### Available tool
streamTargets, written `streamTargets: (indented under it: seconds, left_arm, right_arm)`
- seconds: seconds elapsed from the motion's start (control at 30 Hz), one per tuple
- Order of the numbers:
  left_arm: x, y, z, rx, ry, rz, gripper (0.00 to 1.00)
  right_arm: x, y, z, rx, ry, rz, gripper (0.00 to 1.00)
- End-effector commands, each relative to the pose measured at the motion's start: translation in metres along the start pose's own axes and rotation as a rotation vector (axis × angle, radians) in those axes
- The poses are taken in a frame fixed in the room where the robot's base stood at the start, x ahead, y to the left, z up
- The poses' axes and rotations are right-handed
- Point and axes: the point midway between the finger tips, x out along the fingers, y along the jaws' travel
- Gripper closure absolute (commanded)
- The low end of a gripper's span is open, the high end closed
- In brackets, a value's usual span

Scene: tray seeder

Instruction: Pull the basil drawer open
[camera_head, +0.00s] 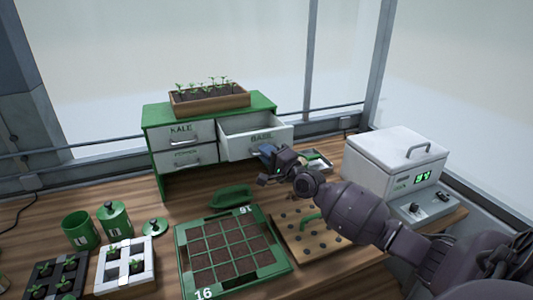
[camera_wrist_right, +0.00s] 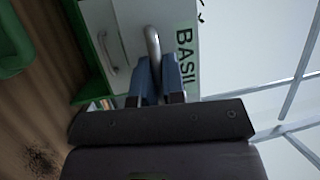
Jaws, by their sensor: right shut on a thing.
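The basil drawer (camera_head: 240,144) is the upper right white drawer of a green cabinet (camera_head: 160,168). It stands out from the cabinet and its empty inside shows from above. My right gripper (camera_head: 266,153) is at its front, below the label. In the right wrist view, the blue fingers of the right gripper (camera_wrist_right: 159,80) are shut on the grey drawer handle (camera_wrist_right: 153,43), next to the label BASIL (camera_wrist_right: 184,55). The gripper hides the handle in the head view. My left gripper is not in view.
A wooden planter (camera_head: 210,101) with seedlings stands on the cabinet. The kale drawer (camera_head: 187,134) looks closed. A green seed tray (camera_head: 183,262), a pegged wooden board (camera_head: 318,252) and a white lidded box (camera_head: 390,160) stand on the table near my right arm.

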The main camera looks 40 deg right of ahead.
Motion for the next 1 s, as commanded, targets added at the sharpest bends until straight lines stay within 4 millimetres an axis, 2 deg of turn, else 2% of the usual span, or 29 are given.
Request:
streamTargets:
  seconds: [0.03,0.07,0.1,0.37,0.53,1.0]
  left_arm:
    - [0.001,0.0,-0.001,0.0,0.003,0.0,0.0]
    - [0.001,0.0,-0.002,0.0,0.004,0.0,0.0]
    - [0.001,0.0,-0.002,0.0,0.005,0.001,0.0]
    - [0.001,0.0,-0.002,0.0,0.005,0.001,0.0]
    - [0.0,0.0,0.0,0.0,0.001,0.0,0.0]
    - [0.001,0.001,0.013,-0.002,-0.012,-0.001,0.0]
  right_arm:
    - [0.0,0.0,0.0,0.0,0.0,0.001,1.0]
    - [0.0,0.0,0.0,0.0,0.0,0.001,0.85]
    - [0.0,0.0,0.0,0.0,0.0,0.001,0.81]
    - [0.0,0.0,0.0,0.0,0.0,0.0,0.81]
    - [-0.009,0.001,0.0,0.0,0.001,0.001,0.81]
    - [-0.082,0.002,0.0,-0.001,0.0,0.002,0.81]
